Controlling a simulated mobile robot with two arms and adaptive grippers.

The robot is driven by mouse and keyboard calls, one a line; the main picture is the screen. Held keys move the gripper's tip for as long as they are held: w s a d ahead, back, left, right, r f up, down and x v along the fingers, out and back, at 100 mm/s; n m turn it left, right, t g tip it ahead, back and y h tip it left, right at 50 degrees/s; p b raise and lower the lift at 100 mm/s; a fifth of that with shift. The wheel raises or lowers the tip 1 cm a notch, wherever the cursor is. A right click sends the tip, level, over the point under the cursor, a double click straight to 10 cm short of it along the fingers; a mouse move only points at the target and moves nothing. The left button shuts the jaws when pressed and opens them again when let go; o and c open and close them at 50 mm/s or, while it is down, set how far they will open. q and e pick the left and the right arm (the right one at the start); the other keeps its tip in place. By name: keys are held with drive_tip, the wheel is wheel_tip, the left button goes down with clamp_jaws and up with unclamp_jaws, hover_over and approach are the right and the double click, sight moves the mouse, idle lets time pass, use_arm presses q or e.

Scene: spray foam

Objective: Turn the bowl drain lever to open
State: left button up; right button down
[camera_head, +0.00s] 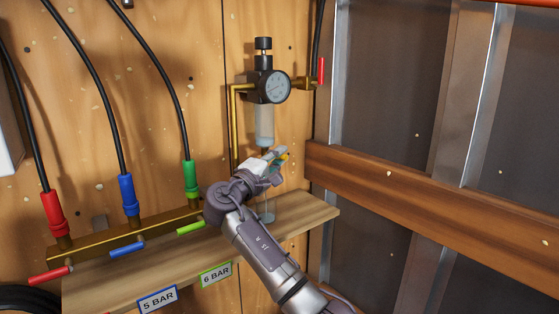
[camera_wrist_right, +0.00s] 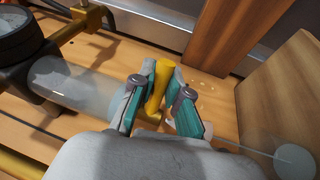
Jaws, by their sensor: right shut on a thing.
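The filter unit's pale translucent bowl (camera_head: 264,125) hangs below the gauge on the wood wall. It also shows in the wrist view (camera_wrist_right: 78,88). The yellow drain lever (camera_wrist_right: 160,82) is at the bowl's lower end. My right gripper (camera_head: 279,157) is just below the bowl. In the wrist view its two teal fingers (camera_wrist_right: 158,92) are closed on the yellow lever, one on each side. In the head view the hand hides most of the lever, and I cannot tell how far it is turned. My left gripper is in neither view.
A round gauge (camera_head: 270,87) and a red-handled valve (camera_head: 321,70) are above. A wood shelf (camera_head: 310,212) is below, with a clear vessel (camera_head: 267,214) on it. At left, a brass manifold (camera_head: 88,243) carries red, blue and green hose fittings and levers.

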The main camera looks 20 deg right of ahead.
drive_tip(key=shift+f, duration=0.15)
drive_tip(key=c, duration=1.1)
unclamp_jaws()
drive_tip(key=shift+c, duration=0.2)
drive_tip(key=v, duration=1.2)
